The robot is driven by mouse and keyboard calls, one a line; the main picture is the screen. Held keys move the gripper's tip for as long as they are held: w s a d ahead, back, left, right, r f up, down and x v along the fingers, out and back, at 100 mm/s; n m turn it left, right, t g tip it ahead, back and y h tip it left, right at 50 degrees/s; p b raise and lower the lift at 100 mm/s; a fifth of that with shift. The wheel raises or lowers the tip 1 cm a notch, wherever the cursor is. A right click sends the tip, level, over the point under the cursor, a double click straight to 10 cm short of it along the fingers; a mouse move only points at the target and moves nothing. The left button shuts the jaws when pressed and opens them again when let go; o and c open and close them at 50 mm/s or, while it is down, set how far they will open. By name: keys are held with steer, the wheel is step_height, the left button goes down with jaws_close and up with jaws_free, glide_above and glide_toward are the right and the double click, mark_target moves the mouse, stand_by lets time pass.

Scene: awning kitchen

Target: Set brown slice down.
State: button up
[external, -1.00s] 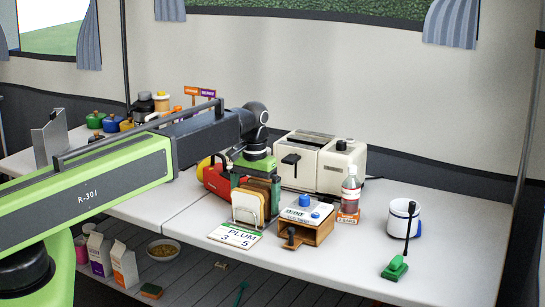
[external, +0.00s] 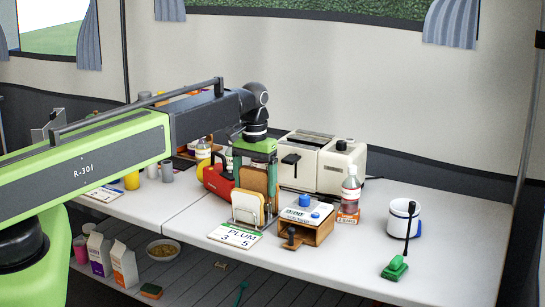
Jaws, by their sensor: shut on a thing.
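My gripper (external: 255,170) has green fingers and hangs fingers-down over the table. It is shut on a brown slice (external: 253,179), which stands upright between the fingers. A wire rack (external: 233,217) stands just in front of and below it. A paler slice (external: 246,206) stands in the rack and covers the lower part of the brown slice. I cannot tell whether the brown slice's lower edge touches the rack. The rack stands at the back of a card marked PLUM 3 5 (external: 236,235).
A cream toaster (external: 342,168) stands behind and to the right. A red object (external: 217,178) is close on the left. A wooden box with blue knobs (external: 319,232) is close on the right. A bottle (external: 350,190) and a white pot (external: 401,221) stand further right.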

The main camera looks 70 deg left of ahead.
mark_target(255, 168)
step_height(255, 168, up, 5)
steer(key=p, duration=0.3)
steer(key=shift+r+p, duration=0.2)
steer(key=shift+p, duration=0.15)
steer(key=shift+f, duration=0.1)
